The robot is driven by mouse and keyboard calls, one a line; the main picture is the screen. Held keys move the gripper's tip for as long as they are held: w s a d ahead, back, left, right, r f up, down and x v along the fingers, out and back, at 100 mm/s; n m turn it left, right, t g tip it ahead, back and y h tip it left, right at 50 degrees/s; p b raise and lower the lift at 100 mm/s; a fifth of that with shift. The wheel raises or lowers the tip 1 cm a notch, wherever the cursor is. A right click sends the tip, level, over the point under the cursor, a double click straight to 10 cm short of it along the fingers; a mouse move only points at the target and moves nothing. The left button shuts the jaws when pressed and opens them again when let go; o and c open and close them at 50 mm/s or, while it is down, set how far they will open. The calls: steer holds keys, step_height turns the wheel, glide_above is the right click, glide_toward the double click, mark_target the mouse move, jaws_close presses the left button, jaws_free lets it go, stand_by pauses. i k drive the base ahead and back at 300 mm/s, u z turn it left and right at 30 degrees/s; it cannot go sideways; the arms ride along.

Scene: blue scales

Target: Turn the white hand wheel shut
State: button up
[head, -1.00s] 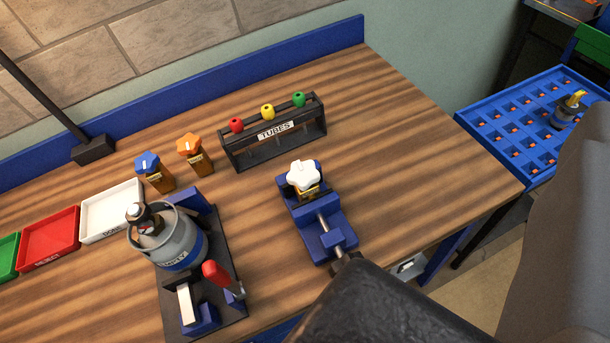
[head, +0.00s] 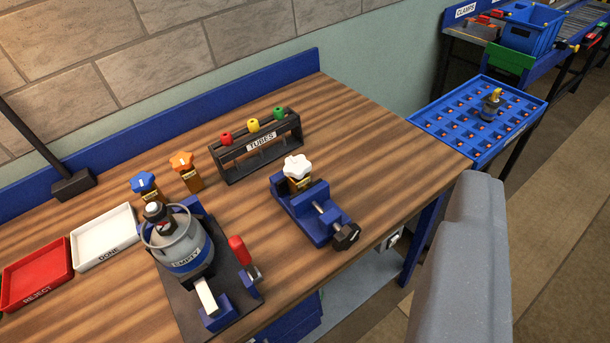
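The white hand wheel (head: 297,167) is a lobed knob on top of a small orange-brown valve body (head: 299,184). The valve stands upright in a blue vise (head: 312,226) near the right end of the wooden bench. The vise has a metal screw and a black knob (head: 345,236) at its front. Nothing touches the wheel. A grey speckled part of mine (head: 462,265) fills the lower right, apart from the wheel and vise. I see no fingertips of my gripper.
A black tube rack (head: 262,154) with red, yellow and green tops stands behind the vise. Blue-knobbed (head: 145,187) and orange-knobbed (head: 186,172) valves stand to its left. A grey cylinder (head: 180,245) sits in a fixture at front left. The bench right of the vise is clear.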

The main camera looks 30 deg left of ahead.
mark_target(296, 166)
steer(key=u, duration=0.15)
steer(key=i, duration=0.9)
steer(key=z, duration=0.1)
